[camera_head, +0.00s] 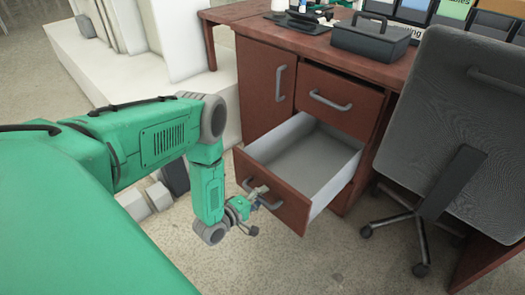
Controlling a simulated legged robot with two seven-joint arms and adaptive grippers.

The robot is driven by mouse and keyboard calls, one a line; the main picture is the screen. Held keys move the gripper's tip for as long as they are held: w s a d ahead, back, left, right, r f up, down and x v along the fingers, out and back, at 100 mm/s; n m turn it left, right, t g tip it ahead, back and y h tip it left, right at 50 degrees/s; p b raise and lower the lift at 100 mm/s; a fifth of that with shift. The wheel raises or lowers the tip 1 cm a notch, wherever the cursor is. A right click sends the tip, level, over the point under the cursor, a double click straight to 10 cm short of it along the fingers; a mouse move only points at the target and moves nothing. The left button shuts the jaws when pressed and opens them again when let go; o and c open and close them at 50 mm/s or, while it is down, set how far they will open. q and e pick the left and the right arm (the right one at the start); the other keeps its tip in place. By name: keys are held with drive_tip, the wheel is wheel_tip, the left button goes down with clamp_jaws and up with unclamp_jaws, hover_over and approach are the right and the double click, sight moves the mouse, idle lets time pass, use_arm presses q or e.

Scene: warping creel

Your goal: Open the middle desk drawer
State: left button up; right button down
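The brown wooden desk (265,80) has a shut upper drawer (345,95) with a grey bar handle. The drawer below it (310,155), which I take as the middle one, is pulled well out. Its grey inside is empty. Its brown front (292,212) faces my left gripper (257,198). My green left arm reaches down from the left, and this gripper is at the drawer front by its handle. The fingers are small and partly cover the handle, so their grip is unclear. My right gripper is out of view.
A dark grey office chair (455,130) stands close to the right of the drawer. A cabinet door (267,88) is shut on the left. A dark box (370,38) and several folders stand on the desk. Floor (330,262) is clear in front.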

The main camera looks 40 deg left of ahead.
use_arm(q)
drive_tip(key=shift+s+a, duration=0.15)
drive_tip(key=shift+s, duration=0.05)
drive_tip(key=d+v, duration=0.1)
drive_tip(key=v, duration=1)
drive_tip(key=shift+s+a, duration=0.3)
drive_tip(key=shift+a, duration=0.05)
drive_tip(key=s+d+f+m+g+h, duration=0.1)
drive_tip(key=s+d+m+g, duration=0.1)
drive_tip(key=d+m+g, duration=0.8)
drive_tip(key=s+d+r+m+g+y, duration=0.1)
drive_tip(key=s+d+r+m+g, duration=0.1)
drive_tip(key=s+m, duration=0.3)
drive_tip(key=s+a+r+m+g+y, duration=0.1)
drive_tip(key=s+r+m+g, duration=0.15)
drive_tip(key=s, duration=0.45)
wheel_tip(320, 180, up, 13)
drive_tip(key=p, duration=1.2)
drive_tip(key=shift+s+a, duration=0.25)
drive_tip(key=shift+s, duration=0.05)
